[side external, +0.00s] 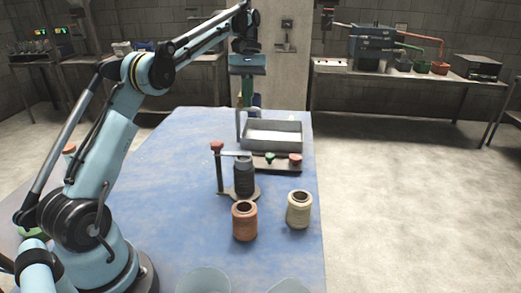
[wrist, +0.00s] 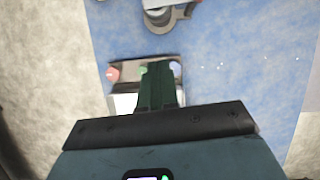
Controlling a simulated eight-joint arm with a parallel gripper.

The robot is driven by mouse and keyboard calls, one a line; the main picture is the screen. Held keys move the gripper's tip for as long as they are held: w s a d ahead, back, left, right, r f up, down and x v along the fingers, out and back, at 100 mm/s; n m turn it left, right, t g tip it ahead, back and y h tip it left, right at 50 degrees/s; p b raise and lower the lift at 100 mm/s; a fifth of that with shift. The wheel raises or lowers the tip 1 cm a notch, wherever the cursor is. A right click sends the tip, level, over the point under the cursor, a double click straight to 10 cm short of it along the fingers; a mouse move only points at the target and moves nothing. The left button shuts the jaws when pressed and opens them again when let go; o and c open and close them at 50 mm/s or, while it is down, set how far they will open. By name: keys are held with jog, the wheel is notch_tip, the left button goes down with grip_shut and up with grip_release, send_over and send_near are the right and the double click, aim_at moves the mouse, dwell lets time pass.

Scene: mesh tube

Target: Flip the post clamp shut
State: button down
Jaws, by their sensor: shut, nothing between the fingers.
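The post clamp (side external: 219,170) stands on the blue table as a thin upright post with a red knob on top. Its light bar (side external: 236,153) reaches right from near the knob, over the top of a dark ribbed cylinder (side external: 244,178) on the clamp's base. I cannot tell whether the bar touches the cylinder. My gripper (side external: 246,104) points down behind the clamp, near the tray, apart from the clamp. Its dark green fingers (wrist: 158,70) are together and empty in the wrist view. The stand's grey base (wrist: 165,22) shows partly at the top there.
A metal tray (side external: 272,146) lies behind the clamp. A button box (side external: 276,162) with a red and a green button sits before it. A rust jar (side external: 244,222) and a cream jar (side external: 299,210) stand in front.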

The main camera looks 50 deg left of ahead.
jog(key=s+d+f, duration=0.5)
jog(key=f, duration=0.3)
jog(key=shift+d, duration=0.3)
jog(key=shift+f, duration=0.1)
dwell(0.4)
jog(key=shift+s+d, duration=0.35)
jog(key=shift+d, duration=0.35)
jog(key=shift+w+a, duration=0.1)
